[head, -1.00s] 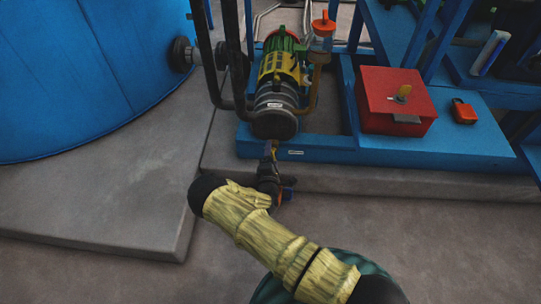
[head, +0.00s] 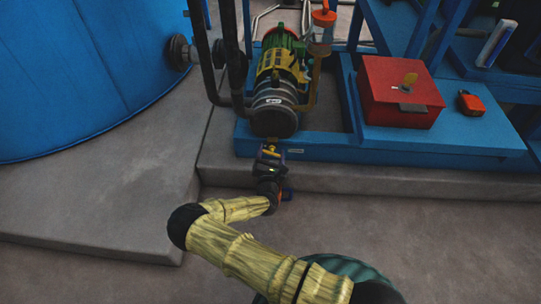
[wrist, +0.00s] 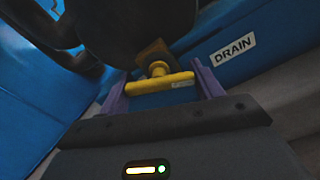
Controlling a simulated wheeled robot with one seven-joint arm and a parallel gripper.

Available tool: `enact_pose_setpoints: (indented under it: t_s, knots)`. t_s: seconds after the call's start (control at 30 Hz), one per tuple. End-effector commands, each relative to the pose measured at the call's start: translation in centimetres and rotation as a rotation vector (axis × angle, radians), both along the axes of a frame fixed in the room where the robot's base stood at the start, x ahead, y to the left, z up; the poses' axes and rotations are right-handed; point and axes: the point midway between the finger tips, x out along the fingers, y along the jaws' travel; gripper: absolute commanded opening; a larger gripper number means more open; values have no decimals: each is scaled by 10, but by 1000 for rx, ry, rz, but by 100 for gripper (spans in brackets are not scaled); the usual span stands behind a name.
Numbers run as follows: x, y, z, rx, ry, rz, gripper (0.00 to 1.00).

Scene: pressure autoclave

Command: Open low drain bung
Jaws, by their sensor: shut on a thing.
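The drain bung is a yellow T-shaped piece with a crossbar handle (wrist: 160,83) and a round stem, set in a brownish block (wrist: 153,52) under the dark pump body, in the wrist view. My gripper (wrist: 159,88) has its two purple fingers at the two ends of the crossbar and is shut on it. A white DRAIN label (wrist: 234,50) is on the blue frame to the right. In the head view my gripper (head: 269,152) is just below the front of the pump (head: 274,108), and the bung is mostly hidden.
A blue skid frame (head: 390,152) rests on a concrete plinth behind my gripper. A red box (head: 398,98) with a yellow knob stands on it at right. A large blue tank (head: 80,75) is at left, with dark pipes (head: 228,60) beside the pump. The front floor is clear.

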Motion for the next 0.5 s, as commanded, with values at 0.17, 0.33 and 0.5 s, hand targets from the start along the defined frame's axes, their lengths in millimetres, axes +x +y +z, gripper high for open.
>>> enact_pose_setpoints:
  t_s: [0.17,0.33,0.5]
  knots:
    - [0,0,-3,-92,6,1,43]
    - [0,-1,-2,-136,8,-1,43]
    - [1,-1,-2,-148,8,-1,43]
